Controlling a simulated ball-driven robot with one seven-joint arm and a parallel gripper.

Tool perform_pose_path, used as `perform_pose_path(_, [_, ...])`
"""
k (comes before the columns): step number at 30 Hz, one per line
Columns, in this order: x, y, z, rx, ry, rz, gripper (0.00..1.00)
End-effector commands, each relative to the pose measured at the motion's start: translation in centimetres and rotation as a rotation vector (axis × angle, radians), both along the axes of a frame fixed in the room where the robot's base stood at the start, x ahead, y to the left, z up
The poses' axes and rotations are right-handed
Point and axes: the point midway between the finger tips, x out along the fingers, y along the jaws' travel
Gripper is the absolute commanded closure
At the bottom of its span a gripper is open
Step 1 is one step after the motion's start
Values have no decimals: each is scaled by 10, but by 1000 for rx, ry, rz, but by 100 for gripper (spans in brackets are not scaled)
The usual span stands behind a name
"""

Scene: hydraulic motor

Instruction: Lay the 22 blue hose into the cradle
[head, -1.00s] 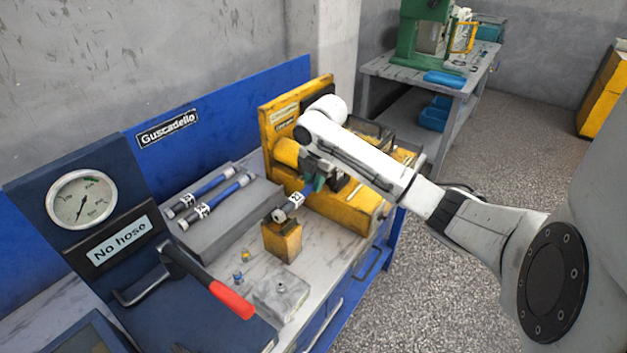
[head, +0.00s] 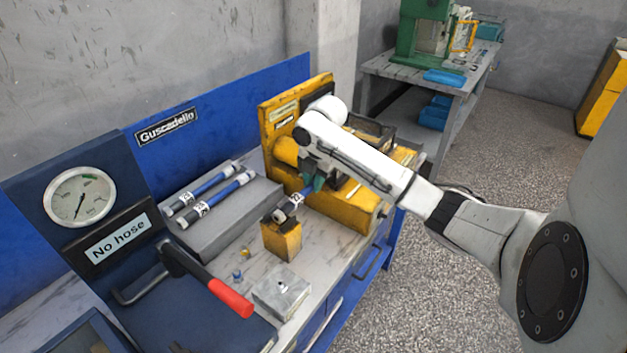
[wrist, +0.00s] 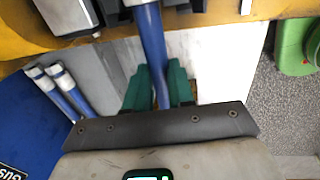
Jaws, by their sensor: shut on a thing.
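The blue hose (head: 307,189) has a white label reading 22 near its lower, dark end. My gripper (head: 313,182) is shut on it, with green fingers (wrist: 157,88) on both sides of the hose (wrist: 152,45) in the wrist view. The hose slants down to the left in the head view. Its labelled end is at the top of a small yellow block (head: 282,243), which looks like a cradle. I cannot tell whether the end touches it. The hose's far end is hidden behind my gripper in the head view.
Two other blue hoses (head: 212,191) lie on a grey raised tray (head: 235,213) to the left. A yellow machine (head: 345,209) stands close behind and right of my gripper. A red-handled lever (head: 231,298), a gauge (head: 80,197) and a metal block (head: 282,291) are nearer.

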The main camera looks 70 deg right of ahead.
Motion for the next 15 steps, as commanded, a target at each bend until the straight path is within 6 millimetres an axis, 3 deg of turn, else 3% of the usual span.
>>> perform_pose_path(7, [0, 0, -5, 0, -1, 0, 100])
perform_pose_path(8, [0, 0, -4, -1, -1, 0, 75])
perform_pose_path(15, [0, 0, -4, 0, -1, 0, 52])
